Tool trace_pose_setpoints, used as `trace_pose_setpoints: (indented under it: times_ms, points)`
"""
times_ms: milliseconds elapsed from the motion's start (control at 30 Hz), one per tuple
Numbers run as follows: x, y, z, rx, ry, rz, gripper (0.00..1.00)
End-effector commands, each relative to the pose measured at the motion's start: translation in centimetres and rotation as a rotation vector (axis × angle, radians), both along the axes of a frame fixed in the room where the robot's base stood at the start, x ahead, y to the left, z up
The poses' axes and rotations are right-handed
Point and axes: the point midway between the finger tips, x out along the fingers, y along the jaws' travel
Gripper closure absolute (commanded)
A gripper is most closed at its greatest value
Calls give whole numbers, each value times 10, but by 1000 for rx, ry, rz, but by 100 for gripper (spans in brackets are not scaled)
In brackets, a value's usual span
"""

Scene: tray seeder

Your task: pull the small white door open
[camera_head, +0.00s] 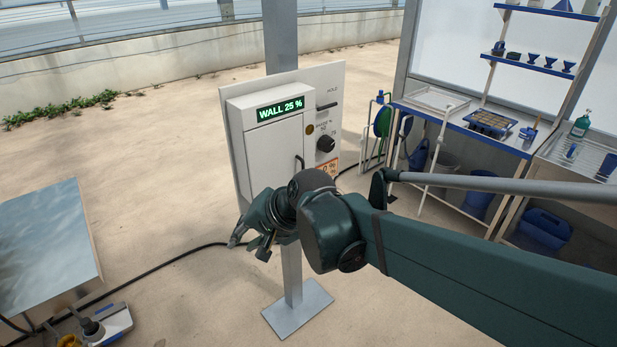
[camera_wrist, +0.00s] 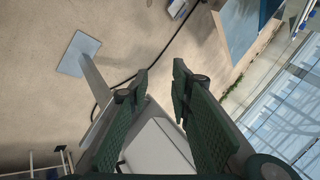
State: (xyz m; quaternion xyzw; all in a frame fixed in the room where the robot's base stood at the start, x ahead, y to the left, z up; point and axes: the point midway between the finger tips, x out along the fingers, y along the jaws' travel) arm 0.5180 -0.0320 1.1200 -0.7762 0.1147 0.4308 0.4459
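The small white door (camera_head: 273,152) is the front of a white box on a pale panel on a post. It looks shut, and a dark upright handle (camera_head: 299,163) sits at its right edge. My gripper (camera_head: 248,243) is in front of the box's lower part, below the handle, with its fingers pointing down and left. My arm hides part of the box's lower edge. In the wrist view my gripper (camera_wrist: 160,82) has its two dark green fingers apart with nothing gripped. The white box (camera_wrist: 158,147) shows between and behind them.
A green display (camera_head: 281,109) reads "WALL 25 %". A black knob (camera_head: 326,144) is on the panel right of the door. The post stands on a grey foot plate (camera_head: 297,307). A black cable (camera_head: 180,256) crosses the floor. A shelf bench (camera_head: 450,118) stands right; floor left is mostly clear.

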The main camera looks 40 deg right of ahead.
Motion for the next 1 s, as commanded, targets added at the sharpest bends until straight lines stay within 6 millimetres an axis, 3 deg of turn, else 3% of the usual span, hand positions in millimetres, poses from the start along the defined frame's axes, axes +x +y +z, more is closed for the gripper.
trace_pose_setpoints:
  times_ms: [567,1000]
  points:
    - [64,-74,-17,605,2,-463,78]
    - [90,-157,-19,1084,-21,-735,78]
